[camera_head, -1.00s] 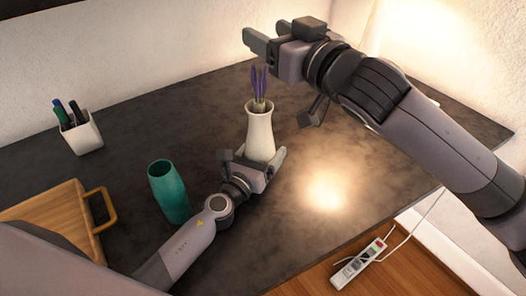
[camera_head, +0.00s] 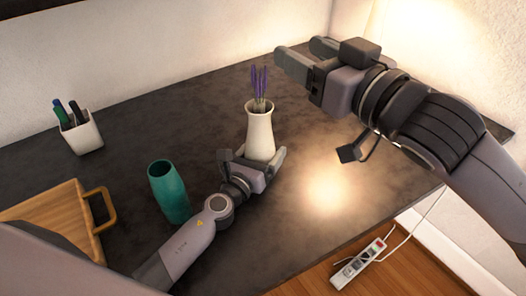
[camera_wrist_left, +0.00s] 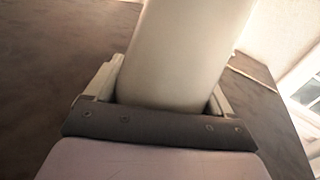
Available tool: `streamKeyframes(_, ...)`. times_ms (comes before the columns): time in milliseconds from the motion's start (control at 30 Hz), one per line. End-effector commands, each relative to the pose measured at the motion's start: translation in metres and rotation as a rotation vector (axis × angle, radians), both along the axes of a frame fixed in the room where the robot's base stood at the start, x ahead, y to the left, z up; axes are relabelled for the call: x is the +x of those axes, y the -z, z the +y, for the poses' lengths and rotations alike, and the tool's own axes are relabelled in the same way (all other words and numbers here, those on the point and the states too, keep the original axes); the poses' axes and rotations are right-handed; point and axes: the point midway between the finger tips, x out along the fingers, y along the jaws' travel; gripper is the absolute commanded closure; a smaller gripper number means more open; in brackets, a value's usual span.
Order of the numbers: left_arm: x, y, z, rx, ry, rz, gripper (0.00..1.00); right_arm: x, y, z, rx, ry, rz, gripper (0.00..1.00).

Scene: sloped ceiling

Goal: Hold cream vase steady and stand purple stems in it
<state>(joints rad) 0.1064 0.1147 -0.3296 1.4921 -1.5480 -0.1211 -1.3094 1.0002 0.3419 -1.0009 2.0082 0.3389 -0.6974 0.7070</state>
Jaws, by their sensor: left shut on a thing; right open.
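The cream vase (camera_head: 260,131) stands upright on the dark table, and its lower body fills the left wrist view (camera_wrist_left: 182,55). The purple stems (camera_head: 260,84) stand in the vase, their tops above its mouth and their lower ends hidden inside. My left gripper (camera_head: 264,160) is shut on the lower part of the vase, with a finger on each side; its fingers also show in the left wrist view (camera_wrist_left: 160,95). My right gripper (camera_head: 302,54) is open and empty, above the table to the right of the stems and apart from them.
A teal vase (camera_head: 168,192) stands left of my left arm. A wooden box with a handle (camera_head: 50,222) is at the lower left. A white pen cup (camera_head: 82,133) stands at the back left. A power strip (camera_head: 358,264) lies on the floor.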

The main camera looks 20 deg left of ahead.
Motion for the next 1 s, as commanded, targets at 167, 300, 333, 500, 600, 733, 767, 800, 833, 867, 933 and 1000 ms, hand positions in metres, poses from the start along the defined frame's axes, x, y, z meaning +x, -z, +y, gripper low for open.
streamKeyframes(167, 0.0, 0.001, 0.0, -0.001, 0.001, 0.002, 0.0, 0.0, 0.0, 0.0, 0.001, 0.0, -0.001, 0.42)
streamKeyframes(300, -0.001, 0.001, 0.0, -0.001, 0.0, 0.001, 0.0, 0.0, 0.0, 0.0, 0.001, -0.001, -0.001, 0.42)
streamKeyframes(333, -0.002, 0.001, 0.0, -0.001, 0.0, 0.001, 0.0, 0.0, 0.0, 0.0, 0.001, -0.001, -0.001, 0.42)
streamKeyframes(500, -0.015, 0.001, 0.003, -0.002, 0.0, 0.002, 0.0, 0.0, 0.0, 0.0, 0.001, -0.001, -0.001, 0.42)
streamKeyframes(600, -0.03, 0.002, 0.006, 0.001, 0.001, 0.004, 0.0, 0.0, 0.0, 0.0, 0.001, -0.001, -0.001, 0.42)
streamKeyframes(733, -0.054, 0.002, 0.011, 0.002, 0.001, 0.004, 0.0, 0.0, 0.0, 0.0, 0.001, -0.001, -0.001, 0.42)
streamKeyframes(767, -0.059, 0.002, 0.012, 0.002, 0.001, 0.005, 0.0, 0.0, 0.0, 0.0, 0.001, -0.001, -0.001, 0.42)
streamKeyframes(800, -0.066, 0.002, 0.013, 0.0, 0.001, 0.005, 0.0, 0.0, 0.0, 0.0, 0.001, -0.001, -0.001, 0.42)
streamKeyframes(833, -0.071, 0.001, 0.014, 0.001, 0.002, 0.004, 0.0, 0.0, 0.0, 0.0, 0.001, -0.001, -0.001, 0.42)
streamKeyframes(867, -0.076, 0.002, 0.015, 0.002, 0.002, 0.004, 0.0, 0.0, 0.0, 0.0, 0.001, -0.001, -0.001, 0.42)
streamKeyframes(933, -0.087, 0.002, 0.017, 0.003, 0.001, 0.004, 0.0, 0.0, 0.0, 0.0, 0.001, -0.001, -0.001, 0.42)
streamKeyframes(1000, -0.096, 0.002, 0.019, 0.002, 0.001, 0.004, 0.0, 0.0, 0.0, 0.0, 0.001, -0.001, -0.001, 0.42)
